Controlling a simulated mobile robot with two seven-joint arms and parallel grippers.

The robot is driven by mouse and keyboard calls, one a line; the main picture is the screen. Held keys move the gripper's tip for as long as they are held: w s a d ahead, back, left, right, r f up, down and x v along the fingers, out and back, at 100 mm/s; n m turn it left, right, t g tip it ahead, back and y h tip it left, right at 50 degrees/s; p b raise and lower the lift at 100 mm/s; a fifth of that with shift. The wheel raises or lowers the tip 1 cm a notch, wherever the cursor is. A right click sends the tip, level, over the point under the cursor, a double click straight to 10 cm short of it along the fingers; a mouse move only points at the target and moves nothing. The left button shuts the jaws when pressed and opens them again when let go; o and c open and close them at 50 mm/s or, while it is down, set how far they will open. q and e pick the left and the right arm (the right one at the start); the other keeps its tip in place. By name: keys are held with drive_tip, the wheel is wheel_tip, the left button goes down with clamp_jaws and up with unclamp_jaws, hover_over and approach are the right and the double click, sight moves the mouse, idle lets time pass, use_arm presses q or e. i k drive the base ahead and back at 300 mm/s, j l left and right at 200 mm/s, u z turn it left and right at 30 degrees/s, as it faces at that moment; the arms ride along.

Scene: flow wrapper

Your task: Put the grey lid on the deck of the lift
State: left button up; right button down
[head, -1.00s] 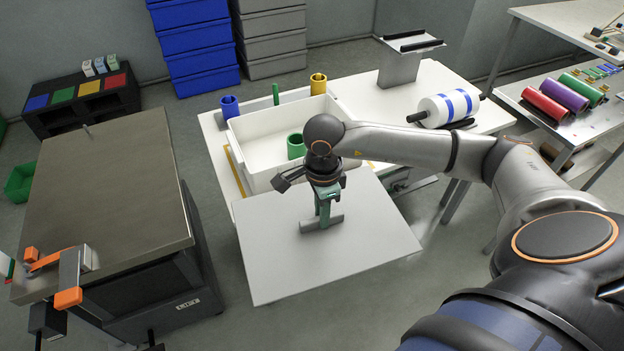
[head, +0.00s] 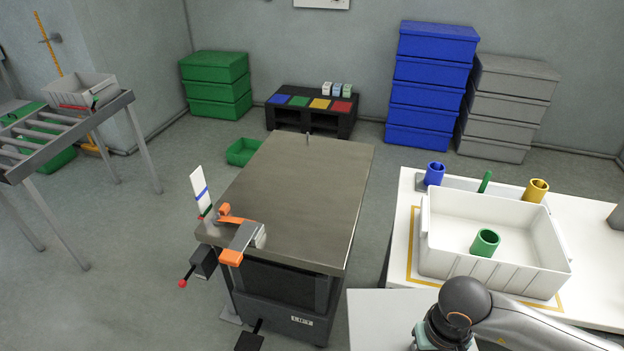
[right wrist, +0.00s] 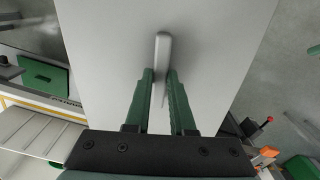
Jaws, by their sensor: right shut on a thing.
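The grey lid (right wrist: 105,45) is a flat light plate with a bar handle (right wrist: 162,60). My right gripper (right wrist: 161,75) has its green fingers shut on that handle. In the head view only a corner of the lid (head: 382,325) shows at the bottom edge, right of the lift; the right fingers are out of that view. The lift (head: 300,326) is a dark cabinet with a bare, flat metal deck (head: 300,190). An orange and grey fitting (head: 240,238) sits at the deck's near left corner. My left gripper is not in view.
A white table (head: 402,250) at right bears a white tub (head: 500,270) with a green cup (head: 485,242) inside. A lever with a red knob (head: 183,283) sticks out left of the lift. A gap of floor separates lift and table.

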sight(287, 174)
drive_tip(key=i+j+u, duration=0.1)
drive_tip(key=j+u, duration=0.15)
drive_tip(key=j, duration=0.15)
drive_tip(key=i+j+u, duration=0.1)
drive_tip(key=j+u, duration=0.15)
drive_tip(key=j, duration=0.15)
drive_tip(key=i+j+u, duration=0.25)
drive_tip(key=j, duration=0.15)
drive_tip(key=i+j+u, duration=0.1)
drive_tip(key=j+u, duration=0.15)
drive_tip(key=i+j+u, duration=0.25)
drive_tip(key=j, duration=0.15)
drive_tip(key=i+j+u, duration=0.2)
drive_tip(key=i, duration=0.25)
drive_tip(key=i+j+u, duration=0.2)
drive_tip(key=i, duration=0.2)
drive_tip(key=i+z, duration=0.4)
drive_tip(key=i+j+z, duration=0.2)
drive_tip(key=i+z, duration=0.2)
drive_tip(key=i, duration=0.15)
drive_tip(key=i+z, duration=1.7)
drive_tip(key=z, duration=0.15)
drive_tip(key=i+z, duration=0.35)
drive_tip(key=z, duration=0.15)
drive_tip(key=i+j+z, duration=0.25)
drive_tip(key=z, duration=0.2)
drive_tip(key=i, duration=0.05)
